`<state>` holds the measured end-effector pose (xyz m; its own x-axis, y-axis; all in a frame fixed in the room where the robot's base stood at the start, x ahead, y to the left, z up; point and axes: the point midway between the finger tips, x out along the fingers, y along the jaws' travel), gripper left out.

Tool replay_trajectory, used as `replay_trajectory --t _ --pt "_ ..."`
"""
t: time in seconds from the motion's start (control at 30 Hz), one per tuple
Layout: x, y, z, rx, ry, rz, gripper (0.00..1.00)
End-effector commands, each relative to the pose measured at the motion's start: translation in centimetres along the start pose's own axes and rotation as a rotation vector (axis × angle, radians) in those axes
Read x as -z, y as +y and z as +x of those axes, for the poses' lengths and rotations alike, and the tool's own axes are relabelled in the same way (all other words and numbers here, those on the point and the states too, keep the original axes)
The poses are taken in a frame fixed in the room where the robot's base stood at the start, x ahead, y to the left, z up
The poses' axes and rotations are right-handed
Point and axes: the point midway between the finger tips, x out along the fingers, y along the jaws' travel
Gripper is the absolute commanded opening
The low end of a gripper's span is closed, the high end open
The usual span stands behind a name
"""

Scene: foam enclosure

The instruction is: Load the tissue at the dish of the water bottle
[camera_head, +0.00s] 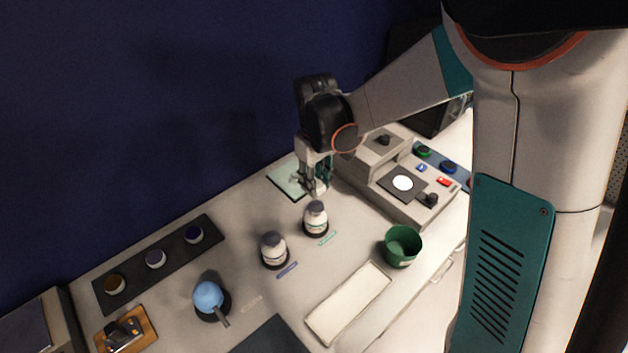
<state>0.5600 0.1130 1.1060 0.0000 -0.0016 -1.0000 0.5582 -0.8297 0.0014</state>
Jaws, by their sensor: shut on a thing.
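My gripper (317,188) points down just above and behind a white-capped bottle (316,219) that stands upright beside a green label. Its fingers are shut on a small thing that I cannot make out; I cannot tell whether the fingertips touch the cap. A second white-capped bottle (274,252) stands to the left beside a blue label. Both stand on dark round bases. A blue rounded bottle with a grey spout (208,297) sits further left on a dark disc. Which one is the water bottle is not readable. No tissue can be made out clearly.
A dark tray (172,254) holds three small round dishes at the left. A green cup (402,246) and a pale flat tray (348,303) stand at the front right. A grey device (376,186) with a lit white circle is right of my gripper. A pale green pad (284,181) lies behind.

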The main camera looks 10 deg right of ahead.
Motion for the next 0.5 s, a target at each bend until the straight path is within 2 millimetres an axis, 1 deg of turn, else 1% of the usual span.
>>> replay_trajectory --t 0.27,0.5 --pt "0.0 0.0 1.6 0.0 0.0 0.0 0.1" --pt "0.0 0.0 4.1 0.0 0.0 0.0 0.1"
